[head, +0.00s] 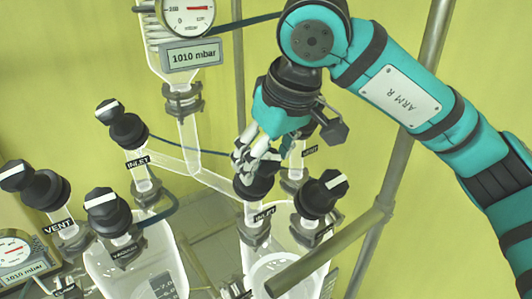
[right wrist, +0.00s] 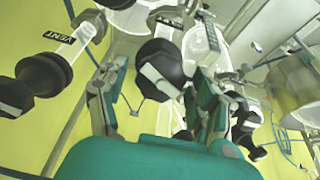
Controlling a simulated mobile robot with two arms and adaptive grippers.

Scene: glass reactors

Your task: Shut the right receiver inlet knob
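My left gripper is not in view.
Another black knob (head: 321,194) stands close on the right, and a VENT valve (head: 303,160) is just behind. A metal rail (head: 330,249) crosses in front. The left receiver's inlet (head: 124,125), vacuum (head: 108,213) and vent (head: 46,190) knobs stand at left.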

